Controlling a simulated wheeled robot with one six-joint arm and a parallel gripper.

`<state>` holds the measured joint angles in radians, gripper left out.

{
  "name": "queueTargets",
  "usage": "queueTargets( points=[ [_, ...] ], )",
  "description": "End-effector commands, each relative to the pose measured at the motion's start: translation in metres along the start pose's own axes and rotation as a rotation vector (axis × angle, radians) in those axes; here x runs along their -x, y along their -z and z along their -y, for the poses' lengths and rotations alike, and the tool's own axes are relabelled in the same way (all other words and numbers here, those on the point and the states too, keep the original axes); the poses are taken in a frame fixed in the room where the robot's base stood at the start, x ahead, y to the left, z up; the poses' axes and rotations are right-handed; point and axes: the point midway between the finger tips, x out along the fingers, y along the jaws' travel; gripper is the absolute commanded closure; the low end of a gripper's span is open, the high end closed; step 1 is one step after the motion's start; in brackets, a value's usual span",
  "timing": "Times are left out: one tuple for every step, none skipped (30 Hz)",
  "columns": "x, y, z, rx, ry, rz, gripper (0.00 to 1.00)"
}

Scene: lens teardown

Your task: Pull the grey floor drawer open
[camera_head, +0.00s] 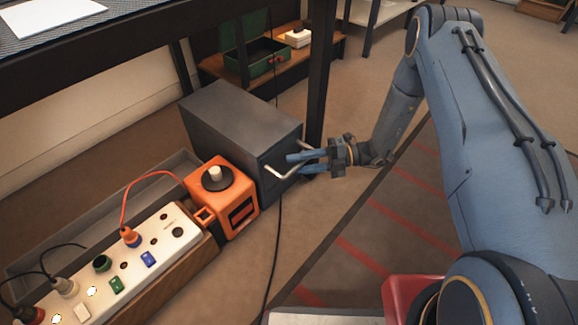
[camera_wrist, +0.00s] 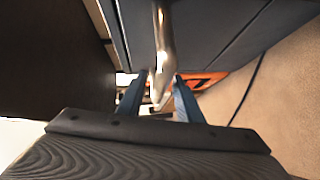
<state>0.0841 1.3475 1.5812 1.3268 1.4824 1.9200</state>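The grey floor drawer unit (camera_head: 235,118) stands on the floor under the bench. Its front faces right and looks flush, partly hidden by my gripper. A pale metal bar handle (camera_head: 283,173) sticks out from the front. My gripper (camera_head: 296,161) is at the handle, reaching in from the right. In the wrist view, the drawer front (camera_wrist: 215,28) fills the top and the handle (camera_wrist: 163,40) runs down between the two blue fingers of my gripper (camera_wrist: 161,85). The fingers are apart, with a gap visible on the handle's left; contact on the right is unclear.
An orange box (camera_head: 238,212) with a dark knob stands beside the drawer unit, next to a white socket strip (camera_head: 135,255). A black cable (camera_head: 275,245) runs over the floor in front. A dark bench leg (camera_head: 320,75) rises just behind my gripper.

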Motion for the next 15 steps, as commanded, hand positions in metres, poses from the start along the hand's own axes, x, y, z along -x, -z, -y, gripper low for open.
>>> queueTargets(
  points=[
    [-0.009,0.000,0.001,0.000,0.001,-0.001,0.67],
    [-0.012,0.000,0.001,0.000,0.001,-0.001,0.67],
    [-0.017,-0.001,0.001,0.001,0.001,-0.001,0.67],
    [-0.020,-0.001,0.001,0.002,0.001,-0.001,0.67],
    [-0.023,-0.001,0.001,0.002,0.001,0.000,0.67],
    [-0.025,-0.001,0.001,0.001,0.001,0.001,0.67],
    [-0.027,-0.001,0.001,0.001,0.001,0.001,0.67],
    [-0.028,-0.001,0.001,0.001,0.001,0.002,0.67],
    [-0.030,0.000,0.001,0.001,0.001,0.002,0.67],
    [-0.030,0.000,0.001,0.001,0.001,0.002,0.67],
    [-0.030,0.000,0.001,0.000,0.000,0.003,0.67],
    [-0.030,0.000,0.001,0.000,0.000,0.004,0.67],
    [-0.030,0.000,0.000,0.000,0.000,0.004,0.67],
    [-0.030,0.000,0.000,0.000,0.000,0.004,0.67],
    [-0.030,0.000,0.000,0.000,0.000,0.004,0.67]
  ],
)
